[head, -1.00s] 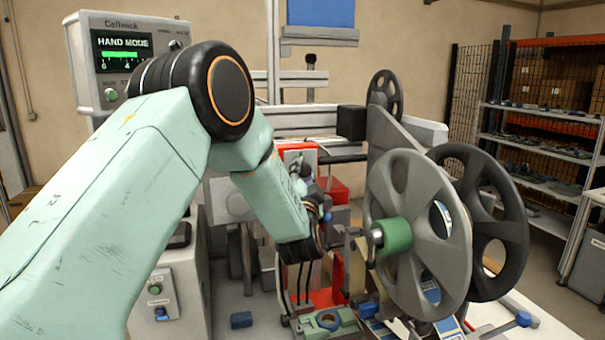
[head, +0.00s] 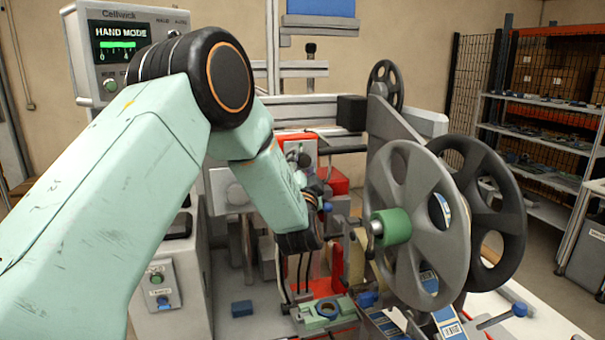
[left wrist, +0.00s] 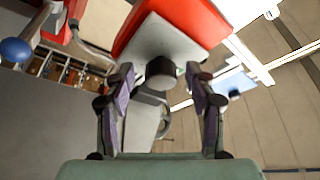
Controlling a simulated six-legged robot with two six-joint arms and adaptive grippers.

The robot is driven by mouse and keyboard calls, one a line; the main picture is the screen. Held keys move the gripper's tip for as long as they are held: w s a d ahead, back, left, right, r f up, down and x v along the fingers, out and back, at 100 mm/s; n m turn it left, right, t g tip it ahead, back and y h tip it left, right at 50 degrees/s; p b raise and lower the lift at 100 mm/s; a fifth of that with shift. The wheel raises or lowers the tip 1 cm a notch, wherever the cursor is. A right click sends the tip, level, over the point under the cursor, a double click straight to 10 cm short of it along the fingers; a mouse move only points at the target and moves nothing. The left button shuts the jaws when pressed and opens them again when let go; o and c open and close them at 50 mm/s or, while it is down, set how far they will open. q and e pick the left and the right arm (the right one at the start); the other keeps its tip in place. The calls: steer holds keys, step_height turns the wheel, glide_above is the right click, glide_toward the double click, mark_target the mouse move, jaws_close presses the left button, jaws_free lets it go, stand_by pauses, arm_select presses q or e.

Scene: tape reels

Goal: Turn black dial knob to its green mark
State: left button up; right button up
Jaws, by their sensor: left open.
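A black dial knob (left wrist: 161,72) shows in the left wrist view, in front of a pale grey plate (left wrist: 165,40) on a red housing. My left gripper (left wrist: 160,78) is open, with one purple-padded finger on each side of the knob. I see gaps between the fingers and the knob, and nothing is held. My right gripper is not in view.
A large grey reel (head: 408,190) with a green hub and a dark reel (head: 500,205) stand right of my left wrist. A control box (head: 125,50) reads HAND MODE. A small blue block (head: 242,308) lies on the bench. Shelving (head: 540,130) stands far right.

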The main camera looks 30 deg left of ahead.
arm_select(q)
steer(key=v, duration=1.2)
stand_by(0.3)
